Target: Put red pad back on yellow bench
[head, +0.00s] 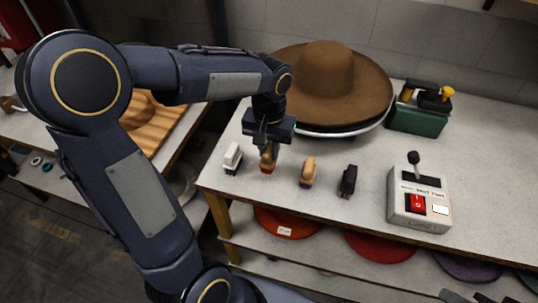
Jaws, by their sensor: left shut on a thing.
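The red pad (267,168), with a wooden handle, is between the fingers of my left gripper (267,150). The gripper is shut on its handle and points down. The pad is over the front left part of the yellow bench (330,215), which has a pale grey top and yellow legs. I cannot tell whether the pad touches the top. My right gripper is not in view.
A white pad (232,158) stands left of the red pad, with another wooden-handled pad (307,172) and a black pad (348,181) to its right. A brown hat (330,85) is behind. A control box (418,200) stands front right, and a green box (417,118) back right.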

